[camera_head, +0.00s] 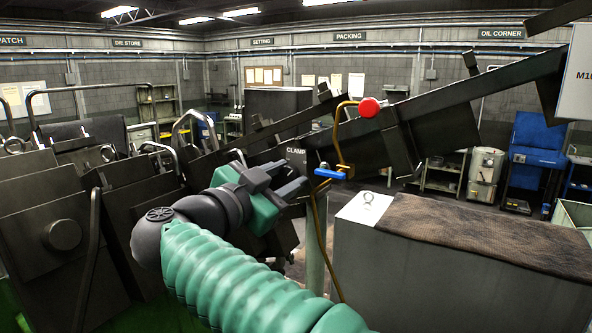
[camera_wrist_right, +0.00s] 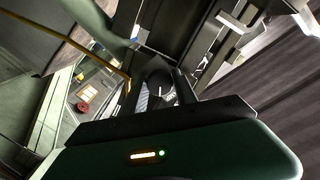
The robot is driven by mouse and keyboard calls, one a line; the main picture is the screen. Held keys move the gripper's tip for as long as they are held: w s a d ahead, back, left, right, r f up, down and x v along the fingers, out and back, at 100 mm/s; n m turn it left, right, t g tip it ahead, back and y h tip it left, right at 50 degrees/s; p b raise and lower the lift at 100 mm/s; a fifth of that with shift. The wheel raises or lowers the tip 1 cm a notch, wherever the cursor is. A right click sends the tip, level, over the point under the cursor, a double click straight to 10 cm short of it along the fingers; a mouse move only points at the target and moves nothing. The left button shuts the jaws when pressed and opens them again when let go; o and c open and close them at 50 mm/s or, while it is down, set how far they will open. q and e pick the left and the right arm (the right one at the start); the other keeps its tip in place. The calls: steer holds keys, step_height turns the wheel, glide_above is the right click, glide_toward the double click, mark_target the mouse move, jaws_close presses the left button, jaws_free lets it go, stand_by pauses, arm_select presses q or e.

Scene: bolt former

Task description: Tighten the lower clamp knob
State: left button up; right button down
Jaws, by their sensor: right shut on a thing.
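My right gripper (camera_head: 293,175) reaches toward the dark machine below the CLAMP label (camera_head: 297,150) in the head view. In the right wrist view its two dark fingers (camera_wrist_right: 158,88) stand on either side of a dark rounded knob (camera_wrist_right: 157,72), and they are shut on it. In the head view the gripper and its fingers hide this knob. I cannot tell from the frames how tight the knob is. My left gripper is in neither view.
A blue-handled valve (camera_head: 328,173) on a brass pipe stands just right of my right gripper. A red knob (camera_head: 369,107) sits above it. A large grey cabinet (camera_head: 430,270) with a brown mat (camera_head: 480,232) stands at the right. Dark machine panels (camera_head: 60,230) fill the left.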

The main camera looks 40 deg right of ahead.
steer(key=n+p, duration=0.4)
steer(key=p, duration=0.1)
steer(key=shift+r+p, duration=0.1)
steer(key=shift+p, duration=0.2)
steer(key=shift+f+n, duration=0.2)
steer(key=shift+n, duration=0.3)
steer(key=n+p, duration=0.1)
steer(key=p, duration=0.1)
steer(key=shift+r+p, duration=0.2)
steer(key=shift+p, duration=0.1)
steer(key=n+p, duration=0.3)
steer(key=p, duration=0.1)
steer(key=shift+p, duration=0.4)
steer(key=shift+n+p, duration=0.35)
steer(key=shift+n, duration=0.05)
steer(key=shift+f+n, duration=0.25)
steer(key=shift+n, duration=0.15)
steer(key=c, duration=1.2)
jaws_free()
steer(key=o, duration=0.4)
steer(key=shift+a, duration=0.1)
steer(key=shift+c, duration=0.2)
steer(key=shift+w, duration=0.1)
